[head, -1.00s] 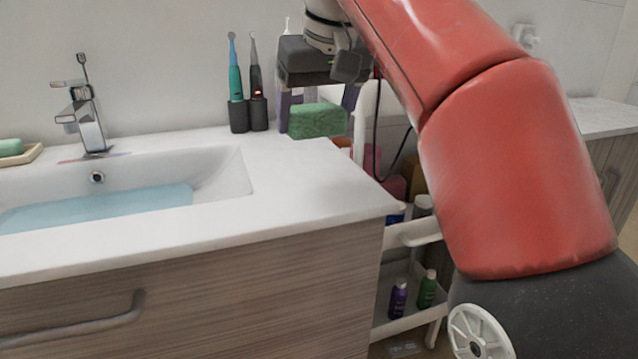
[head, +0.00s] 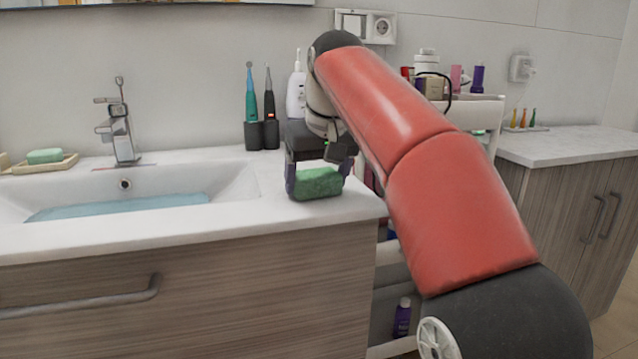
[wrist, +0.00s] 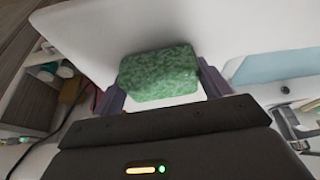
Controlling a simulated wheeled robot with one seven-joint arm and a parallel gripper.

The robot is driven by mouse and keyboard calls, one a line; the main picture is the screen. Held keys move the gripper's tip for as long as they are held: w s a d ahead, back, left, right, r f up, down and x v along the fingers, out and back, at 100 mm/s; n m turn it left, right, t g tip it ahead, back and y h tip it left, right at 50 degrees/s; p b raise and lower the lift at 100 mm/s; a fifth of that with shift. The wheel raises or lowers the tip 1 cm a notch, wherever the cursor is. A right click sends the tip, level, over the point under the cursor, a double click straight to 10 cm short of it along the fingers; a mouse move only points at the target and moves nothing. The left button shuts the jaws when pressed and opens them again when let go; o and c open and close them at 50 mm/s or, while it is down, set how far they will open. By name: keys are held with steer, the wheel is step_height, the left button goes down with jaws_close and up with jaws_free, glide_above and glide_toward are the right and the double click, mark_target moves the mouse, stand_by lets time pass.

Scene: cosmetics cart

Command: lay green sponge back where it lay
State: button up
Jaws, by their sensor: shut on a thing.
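The green sponge (head: 318,184) is between the fingers of my gripper (head: 316,186), which is shut on it. In the head view they are over the right end of the white counter (head: 225,232), near its front edge. In the wrist view the sponge (wrist: 158,74) sits between the two purple fingers of my gripper (wrist: 160,80), with white counter behind it. I cannot tell whether the sponge touches the counter or hangs just above it.
The basin (head: 150,200) with bluish water lies to the left. Two electric toothbrushes (head: 261,112) and a white bottle (head: 296,92) stand behind my gripper. A cart (head: 472,112) with bottles stands right of the counter, partly behind my arm. A soap dish (head: 45,164) is far left.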

steer(key=shift+f, duration=0.1)
steer(key=o, duration=0.9)
steer(key=shift+f+b, duration=0.15)
steer(key=shift+b, duration=0.25)
steer(key=p+v, duration=0.1)
steer(key=v, duration=0.2)
steer(key=p+v, duration=0.2)
steer(key=v, duration=0.2)
steer(key=shift+w+a, duration=0.25)
steer(key=shift+s+r, duration=0.25)
steer(key=shift+r, duration=0.3)
steer(key=shift+d, duration=0.1)
